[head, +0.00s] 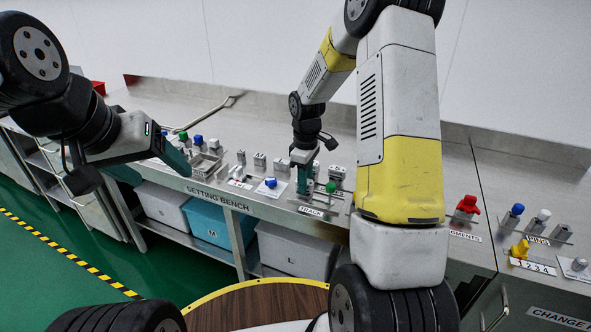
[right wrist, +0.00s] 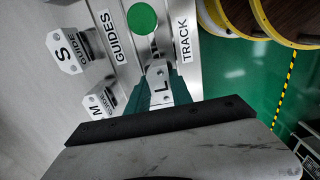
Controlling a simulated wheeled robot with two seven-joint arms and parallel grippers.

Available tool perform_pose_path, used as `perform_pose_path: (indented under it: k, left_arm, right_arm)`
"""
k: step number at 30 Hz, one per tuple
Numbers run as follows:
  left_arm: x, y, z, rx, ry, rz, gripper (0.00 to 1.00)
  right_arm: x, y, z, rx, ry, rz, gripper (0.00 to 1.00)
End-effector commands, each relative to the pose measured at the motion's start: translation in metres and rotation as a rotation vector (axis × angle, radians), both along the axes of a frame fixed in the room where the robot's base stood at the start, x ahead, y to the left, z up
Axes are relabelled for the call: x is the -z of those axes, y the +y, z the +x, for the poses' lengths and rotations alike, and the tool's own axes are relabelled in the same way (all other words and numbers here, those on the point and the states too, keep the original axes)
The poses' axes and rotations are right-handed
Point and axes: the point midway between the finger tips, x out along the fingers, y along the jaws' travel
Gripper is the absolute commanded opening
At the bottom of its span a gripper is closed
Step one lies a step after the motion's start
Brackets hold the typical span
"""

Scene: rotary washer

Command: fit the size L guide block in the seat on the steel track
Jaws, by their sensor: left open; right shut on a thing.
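The size L guide block (right wrist: 161,90) is a pale metal piece marked L in the right wrist view. My right gripper (right wrist: 160,97) is shut on it, with a teal finger on each side. In the head view my right gripper (head: 303,172) is low over the bench by the TRACK label (head: 311,211). The steel track (right wrist: 165,48) is beside that label, under a green knob (right wrist: 142,18). The block's far end is close to the track; I cannot tell whether it is in the seat. My left gripper (head: 150,164) is open and empty above the bench's left part.
The S guide block (right wrist: 68,50) and M guide block (right wrist: 99,102) stand beside the held block. A blue knob (head: 270,182) is left of the track. Red knob (head: 467,204) and yellow piece (head: 520,249) are further right. Bins (head: 207,222) sit under the bench.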

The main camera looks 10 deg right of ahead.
Motion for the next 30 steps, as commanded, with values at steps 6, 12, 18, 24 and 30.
perform_pose_path:
  k: [6,12,18,24,30]
  left_arm:
    - [0.0,0.0,0.0,0.0,0.0,0.0,0.72]
    - [0.0,0.0,0.0,0.0,0.0,0.0,0.72]
    - [0.0,0.0,0.0,0.0,0.0,0.0,0.72]
    - [0.0,0.0,0.0,0.0,0.0,0.0,0.72]
    - [0.0,0.0,0.0,0.0,0.0,0.0,0.72]
  right_arm:
    - [0.001,0.0,0.0,0.0,0.0,0.0,0.0]
    - [0.001,0.0,0.0,0.0,0.0,0.0,0.38]
    - [0.001,0.0,0.0,0.0,0.0,0.0,0.52]
    - [-0.001,0.0,0.0,0.0,0.0,0.0,0.52]
    - [-0.027,0.0,0.001,0.001,-0.004,0.001,0.52]
